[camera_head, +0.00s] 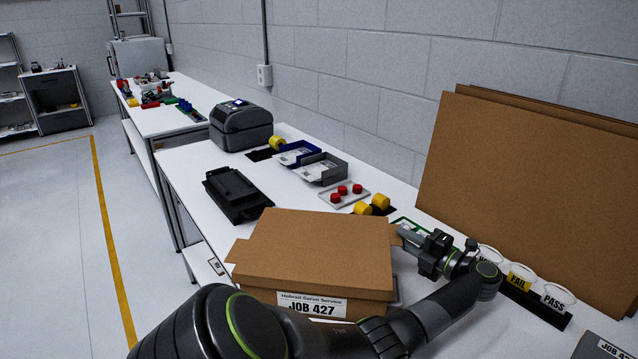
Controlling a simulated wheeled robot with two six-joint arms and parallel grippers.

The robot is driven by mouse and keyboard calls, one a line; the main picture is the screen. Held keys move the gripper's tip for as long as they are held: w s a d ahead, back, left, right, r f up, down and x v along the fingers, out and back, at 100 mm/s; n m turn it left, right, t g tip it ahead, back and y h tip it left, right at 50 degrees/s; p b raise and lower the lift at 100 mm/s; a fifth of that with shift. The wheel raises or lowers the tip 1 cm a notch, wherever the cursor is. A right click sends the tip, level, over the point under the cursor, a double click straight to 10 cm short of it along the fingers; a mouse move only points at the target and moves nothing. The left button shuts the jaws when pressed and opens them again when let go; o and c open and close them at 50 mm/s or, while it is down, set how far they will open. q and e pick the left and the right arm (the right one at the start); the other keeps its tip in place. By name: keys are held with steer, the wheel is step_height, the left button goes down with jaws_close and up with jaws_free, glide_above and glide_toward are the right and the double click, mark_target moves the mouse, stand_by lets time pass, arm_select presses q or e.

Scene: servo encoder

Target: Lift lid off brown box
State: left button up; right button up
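The brown box (345,309) stands on the white bench in the lower middle, with a white JOB 427 label on its front. Its flat brown lid (315,245) covers the top, and a flap of cardboard sticks out at the left. My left arm reaches across in front of the box and bends back. My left gripper (404,234) is at the box's far right corner, pointing left at the lid's right edge. Its fingertips are small and partly hidden, so I cannot tell whether they touch the cardboard or are closed. My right gripper is not in view.
A black tray (237,194), a label printer (240,125), a grey bin (320,168) and a plate with red caps (344,194) lie beyond the box. A FAIL/PASS holder (520,290) stands at right. Large cardboard sheets (530,185) lean on the wall.

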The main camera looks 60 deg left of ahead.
arm_select(q)
jaws_close()
step_height(320, 180, up, 18)
steer(key=b, duration=0.3)
stand_by(0.4)
step_height(320, 180, up, 9)
steer(key=p, duration=0.6)
steer(key=shift+p, duration=0.35)
